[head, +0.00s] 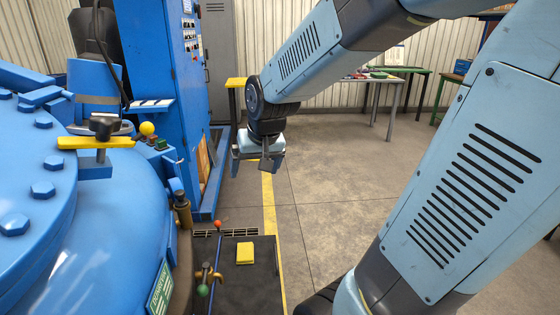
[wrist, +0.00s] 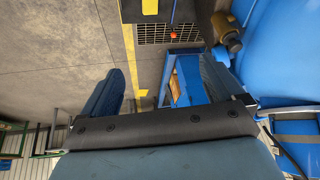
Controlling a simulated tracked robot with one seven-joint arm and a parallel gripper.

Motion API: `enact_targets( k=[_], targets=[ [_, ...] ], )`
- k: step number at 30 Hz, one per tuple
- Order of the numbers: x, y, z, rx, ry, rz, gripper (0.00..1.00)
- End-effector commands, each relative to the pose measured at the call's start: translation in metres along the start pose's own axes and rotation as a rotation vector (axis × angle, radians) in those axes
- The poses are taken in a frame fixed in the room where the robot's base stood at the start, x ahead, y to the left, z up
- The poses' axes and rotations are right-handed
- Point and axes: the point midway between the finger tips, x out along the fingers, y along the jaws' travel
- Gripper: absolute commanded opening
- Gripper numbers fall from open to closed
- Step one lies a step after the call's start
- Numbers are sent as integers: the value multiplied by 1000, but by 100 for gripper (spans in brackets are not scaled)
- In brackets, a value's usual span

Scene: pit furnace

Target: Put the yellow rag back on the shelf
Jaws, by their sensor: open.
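The yellow rag (head: 245,253) looks like a small folded square lying flat on a dark flat surface (head: 240,290) low down, beside the blue furnace. In the wrist view the yellow rag (wrist: 150,6) is cut by the top edge. My gripper (head: 257,165) is open and empty, up in the air, beyond and well above the rag. In the wrist view its two fingers (wrist: 160,88) stand wide apart with nothing between them. A small blue ledge (head: 152,107) juts from the blue cabinet; I cannot tell whether it is the shelf.
The blue furnace (head: 100,225) with bolts and a yellow-handled clamp (head: 95,142) fills the left. A blue cabinet (head: 180,60) stands behind. The floor (head: 340,190) at right is clear; tables stand farther back.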

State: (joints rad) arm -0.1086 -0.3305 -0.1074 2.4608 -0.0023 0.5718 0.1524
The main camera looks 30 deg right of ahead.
Motion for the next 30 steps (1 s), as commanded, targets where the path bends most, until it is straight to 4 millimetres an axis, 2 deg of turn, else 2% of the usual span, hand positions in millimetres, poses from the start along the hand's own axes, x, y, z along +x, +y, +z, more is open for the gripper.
enact_targets(
  k=[1,6,15,21,30],
  targets=[
    [-14,1,5,-12,11,-2,95],
    [-52,5,25,-54,26,0,95],
    [-107,12,67,-129,51,17,95],
    [-123,8,85,-155,56,27,95],
    [-125,8,88,-160,56,29,95]
  ],
)
